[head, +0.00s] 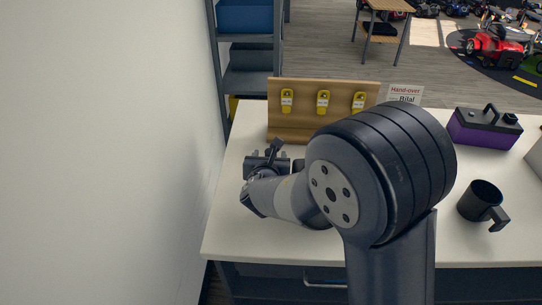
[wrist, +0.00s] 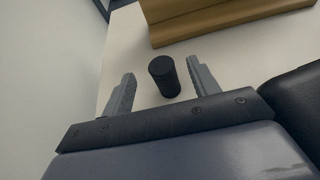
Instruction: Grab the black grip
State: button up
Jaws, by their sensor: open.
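The black grip (wrist: 164,77) is a short dark cylinder on the white table, seen in the wrist view. My gripper (wrist: 162,85) is open, with one grey finger on each side of the grip and gaps between them; the grip is not held. In the head view my gripper (head: 268,150) is over the left part of the table, in front of the wooden rack. I cannot make out the grip in the head view, where my arm and gripper cover that area.
The wooden rack (head: 300,126) with yellow tags stands just behind my gripper. A white wall (head: 120,150) is close on the left. A black mug (head: 481,202) and a purple-and-black box (head: 484,130) stand at the right of the white table (head: 238,225).

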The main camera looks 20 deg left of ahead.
aim_at(271, 151)
jog(key=shift+p+x, duration=0.55)
jog(key=shift+x, duration=2.75)
jog(key=c, duration=1.1)
